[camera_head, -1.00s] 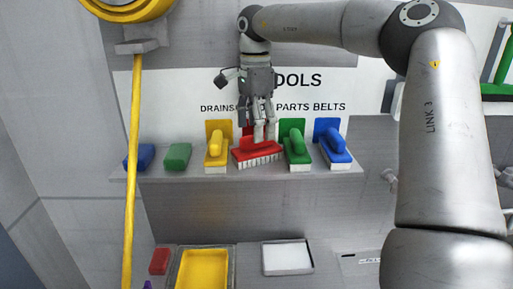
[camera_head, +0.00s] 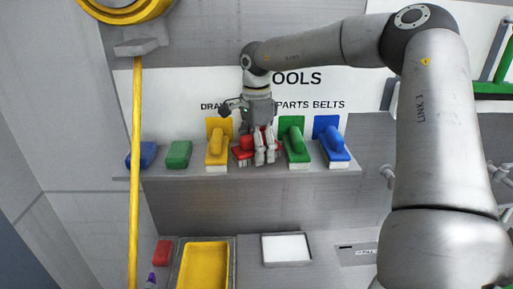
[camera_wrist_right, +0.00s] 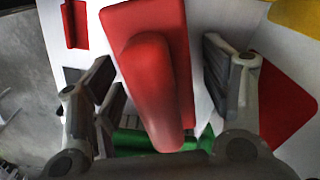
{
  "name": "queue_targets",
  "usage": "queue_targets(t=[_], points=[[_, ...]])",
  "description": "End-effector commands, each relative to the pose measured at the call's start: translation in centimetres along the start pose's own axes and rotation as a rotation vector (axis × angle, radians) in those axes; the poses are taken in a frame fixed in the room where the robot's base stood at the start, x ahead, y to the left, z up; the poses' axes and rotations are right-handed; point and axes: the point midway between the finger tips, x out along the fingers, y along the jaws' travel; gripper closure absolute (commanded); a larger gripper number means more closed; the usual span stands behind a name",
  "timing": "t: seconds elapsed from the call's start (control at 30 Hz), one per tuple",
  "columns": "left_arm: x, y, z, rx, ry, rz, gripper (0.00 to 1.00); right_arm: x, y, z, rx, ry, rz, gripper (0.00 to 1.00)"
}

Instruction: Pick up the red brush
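The red brush (camera_head: 241,153) sits on the shelf between the yellow and green brushes, and my right gripper's fingers hide much of it in the head view. My right gripper (camera_head: 264,157) is down over it, pointing downward. In the right wrist view the brush's raised red handle (camera_wrist_right: 152,85) lies between my two fingers (camera_wrist_right: 160,70). Gaps show on both sides of the handle, so the gripper is open and not closed on it. My left gripper is not in view.
A yellow brush (camera_head: 217,148) stands close left, and green (camera_head: 294,143) and blue (camera_head: 331,142) brushes stand right, on the shelf (camera_head: 200,178). Green (camera_head: 179,154) and blue (camera_head: 145,155) blocks sit farther left. A yellow tray (camera_head: 203,266) and white tray (camera_head: 286,248) lie below.

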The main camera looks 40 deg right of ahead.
Motion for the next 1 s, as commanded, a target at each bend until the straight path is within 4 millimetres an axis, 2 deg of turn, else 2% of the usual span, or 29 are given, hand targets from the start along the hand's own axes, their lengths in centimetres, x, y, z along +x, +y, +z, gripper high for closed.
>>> queue_targets(t=[0.03,0.3,0.37,0.73,0.93,1.0], points=[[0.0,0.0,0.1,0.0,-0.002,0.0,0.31,0.0,0.0,0.0,0.0,0.0,0.0,0.4],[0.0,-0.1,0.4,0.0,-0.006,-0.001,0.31,-0.1,0.0,0.0,0.0,0.0,0.0,0.74],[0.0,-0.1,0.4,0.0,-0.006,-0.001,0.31,-0.1,0.0,0.0,0.0,0.0,-0.001,0.8],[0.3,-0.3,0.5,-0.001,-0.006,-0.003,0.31,-0.6,-0.1,0.0,0.0,0.001,-0.002,0.8],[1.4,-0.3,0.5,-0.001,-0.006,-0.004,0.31,-3.0,-0.1,0.1,0.0,0.001,-0.006,0.8],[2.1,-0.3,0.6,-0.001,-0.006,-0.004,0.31,-3.8,0.6,0.5,-0.003,-0.001,-0.005,0.8]])
